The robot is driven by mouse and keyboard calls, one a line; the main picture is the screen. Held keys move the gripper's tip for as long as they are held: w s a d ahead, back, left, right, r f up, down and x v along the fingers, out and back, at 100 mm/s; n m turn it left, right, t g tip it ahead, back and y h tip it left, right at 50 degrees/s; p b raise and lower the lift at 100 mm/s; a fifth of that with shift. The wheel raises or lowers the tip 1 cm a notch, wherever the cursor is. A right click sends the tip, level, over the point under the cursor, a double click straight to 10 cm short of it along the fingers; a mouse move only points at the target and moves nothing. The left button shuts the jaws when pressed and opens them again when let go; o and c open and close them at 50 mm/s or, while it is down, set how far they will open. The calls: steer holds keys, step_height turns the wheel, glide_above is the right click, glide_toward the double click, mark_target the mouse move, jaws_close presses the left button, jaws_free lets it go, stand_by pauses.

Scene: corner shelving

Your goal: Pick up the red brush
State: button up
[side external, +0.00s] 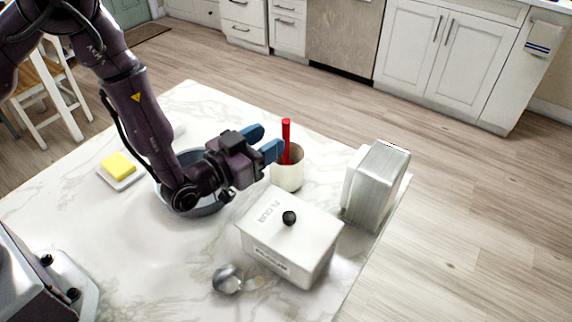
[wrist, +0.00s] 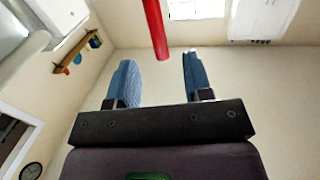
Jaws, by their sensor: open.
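The red brush (side external: 286,139) stands upright in a cream cup (side external: 288,172) on the marble counter, its red handle sticking up above the rim. Its lower part is hidden inside the cup. My gripper (side external: 264,141) is open and empty, with blue fingers level with the handle and just left of it in the side view. In the wrist view, the red handle (wrist: 156,28) shows above and between the fingertips of my gripper (wrist: 160,72), beyond the tips. I cannot tell whether a finger touches it.
A white flour box (side external: 290,235) with a black knob stands in front of the cup. A clear-sided holder (side external: 376,186) is at the right edge. A grey bowl (side external: 205,205) sits under my wrist.

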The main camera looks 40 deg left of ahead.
mark_target(283, 131)
steer(key=w, duration=0.2)
steer(key=w+d, duration=0.1)
steer(key=w, duration=0.4)
steer(key=shift+w+d+f, duration=0.1)
steer(key=shift+w+d, duration=0.05)
steer(key=shift+d, duration=0.1)
jaws_close()
